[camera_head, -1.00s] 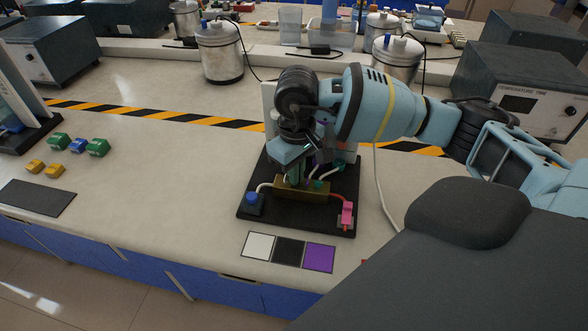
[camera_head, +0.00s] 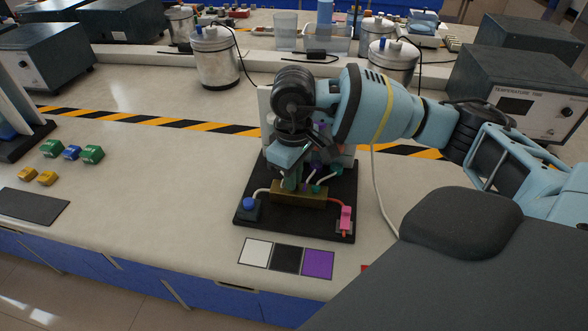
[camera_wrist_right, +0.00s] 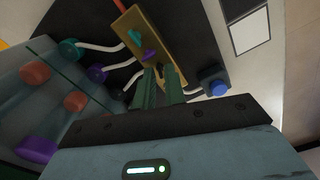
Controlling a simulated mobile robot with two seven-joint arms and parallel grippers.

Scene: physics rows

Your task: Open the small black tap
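A brass block (camera_head: 312,198) with small taps and hoses sits on a black base board (camera_head: 262,221). In the right wrist view the block (camera_wrist_right: 146,36) carries a purple tap (camera_wrist_right: 138,32) and a teal tap (camera_wrist_right: 149,55). My right gripper (camera_head: 289,187) points down at the block's left part. In the right wrist view its two green fingers (camera_wrist_right: 160,80) stand apart at the block's end, with a narrow dark gap between them. The small black tap is not clearly visible; the fingers cover that spot. I cannot tell whether they touch it. My left gripper is not in view.
A blue-topped fitting (camera_head: 249,205) and a pink fitting (camera_head: 346,218) stand at the board's front corners. White, black and purple squares (camera_head: 287,259) lie in front. Hoses run close around the fingers.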

